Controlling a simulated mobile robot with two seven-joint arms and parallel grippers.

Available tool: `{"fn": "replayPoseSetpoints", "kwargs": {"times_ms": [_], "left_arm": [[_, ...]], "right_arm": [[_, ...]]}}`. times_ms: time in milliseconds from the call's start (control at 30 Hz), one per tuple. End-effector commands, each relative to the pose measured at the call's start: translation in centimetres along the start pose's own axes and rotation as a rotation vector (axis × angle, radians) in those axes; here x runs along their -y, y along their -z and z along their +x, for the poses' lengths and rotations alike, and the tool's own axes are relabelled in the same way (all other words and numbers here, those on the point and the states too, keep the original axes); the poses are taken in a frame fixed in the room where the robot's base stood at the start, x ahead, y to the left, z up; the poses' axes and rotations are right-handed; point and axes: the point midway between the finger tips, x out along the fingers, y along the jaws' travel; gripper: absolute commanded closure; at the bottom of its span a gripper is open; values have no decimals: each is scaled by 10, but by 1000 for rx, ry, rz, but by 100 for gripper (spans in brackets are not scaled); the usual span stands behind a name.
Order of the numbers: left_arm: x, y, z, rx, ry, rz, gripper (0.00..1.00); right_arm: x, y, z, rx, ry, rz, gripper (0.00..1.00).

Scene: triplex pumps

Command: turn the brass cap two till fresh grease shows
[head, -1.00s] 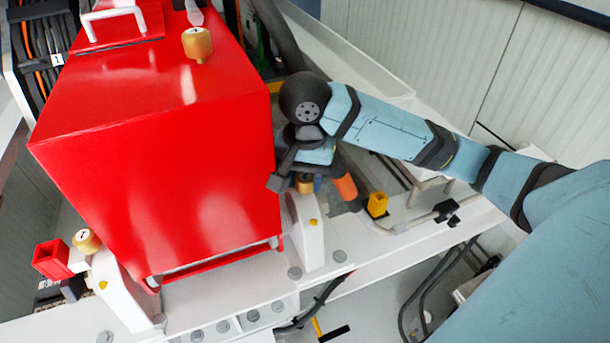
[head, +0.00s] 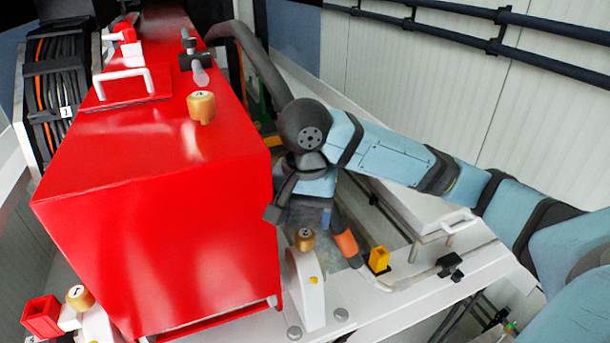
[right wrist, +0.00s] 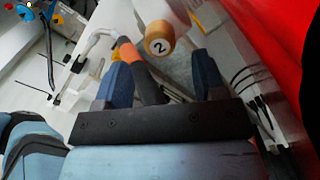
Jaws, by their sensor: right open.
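Brass cap two (head: 305,238) sits on top of a white rounded bearing housing (head: 305,285) at the front right corner of the red pump cover (head: 150,220). In the right wrist view the cap (right wrist: 160,38) shows its "2" label, beyond the fingertips and roughly between their lines. My right gripper (head: 299,212) is above and behind the cap in the head view, open and apart from it. Its two blue fingers (right wrist: 162,78) hold nothing. I see no grease around the cap at this size. My left gripper is out of view.
Brass cap one (head: 80,297) is at the lower left; another brass cap (head: 201,106) stands on the red cover. An orange-banded dark handle (right wrist: 130,54) lies close to the right fingers.

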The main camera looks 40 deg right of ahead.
Motion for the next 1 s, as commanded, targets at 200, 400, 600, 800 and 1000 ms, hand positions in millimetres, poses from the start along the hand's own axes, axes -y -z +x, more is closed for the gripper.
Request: {"fn": "replayPoseSetpoints", "kwargs": {"times_ms": [200,400,600,800,1000], "left_arm": [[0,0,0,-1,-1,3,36],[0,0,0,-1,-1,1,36],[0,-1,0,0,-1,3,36],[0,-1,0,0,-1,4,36],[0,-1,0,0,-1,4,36]], "right_arm": [[0,1,-40,-4,3,1,36],[0,0,-68,-3,2,0,36],[0,0,-83,-2,1,0,36],[0,0,-86,1,-1,0,36],[0,0,-86,1,0,0,36]]}}
